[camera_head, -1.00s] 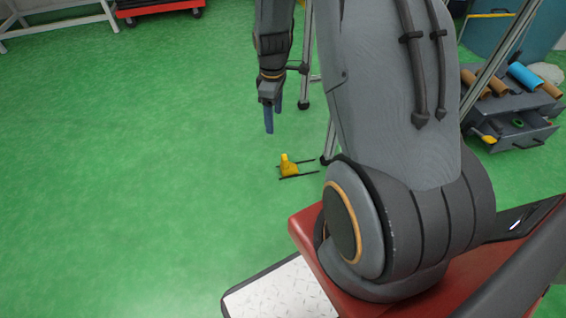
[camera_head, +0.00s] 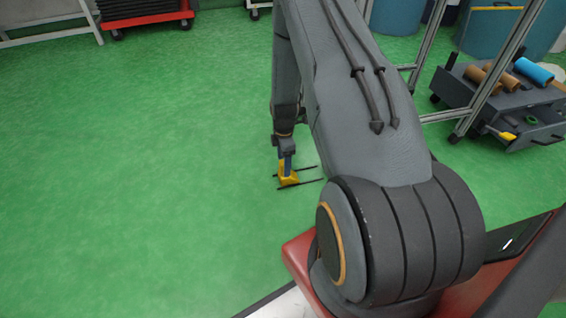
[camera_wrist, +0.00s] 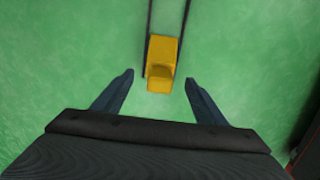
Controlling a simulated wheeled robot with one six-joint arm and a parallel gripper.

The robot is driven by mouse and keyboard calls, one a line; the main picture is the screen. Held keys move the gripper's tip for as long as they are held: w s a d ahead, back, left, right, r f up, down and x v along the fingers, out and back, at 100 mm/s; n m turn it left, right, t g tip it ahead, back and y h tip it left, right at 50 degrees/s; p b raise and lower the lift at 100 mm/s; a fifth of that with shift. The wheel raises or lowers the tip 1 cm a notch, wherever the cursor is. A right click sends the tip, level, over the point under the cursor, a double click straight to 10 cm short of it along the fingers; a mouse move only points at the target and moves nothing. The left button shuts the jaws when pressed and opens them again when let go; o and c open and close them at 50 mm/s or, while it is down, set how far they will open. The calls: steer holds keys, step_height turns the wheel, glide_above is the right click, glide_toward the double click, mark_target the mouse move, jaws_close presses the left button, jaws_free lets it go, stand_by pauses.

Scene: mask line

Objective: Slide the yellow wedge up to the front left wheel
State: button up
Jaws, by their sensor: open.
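The yellow wedge (camera_head: 289,180) sits on the green floor between two thin dark lines. It also shows in the wrist view (camera_wrist: 162,62), at the top middle, between the same two lines. My gripper (camera_head: 286,166) is low over the wedge in the head view and hides part of it. In the wrist view my gripper (camera_wrist: 159,88) is open, with one blue finger to each side of the wedge's near end and green floor showing between. The fingers do not appear to touch it. The front left wheel cannot be made out.
A metal frame with upright posts (camera_head: 423,45) stands behind my arm on castors. A grey drawer cart (camera_head: 480,98) with brown and blue rolls stands at the right. A red-based cart (camera_head: 146,22) is at the back left. The floor at left is clear.

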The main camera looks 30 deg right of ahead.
mark_target(294, 179)
step_height(294, 179, down, 7)
steer(key=b, duration=0.3)
steer(key=shift+f, duration=0.1)
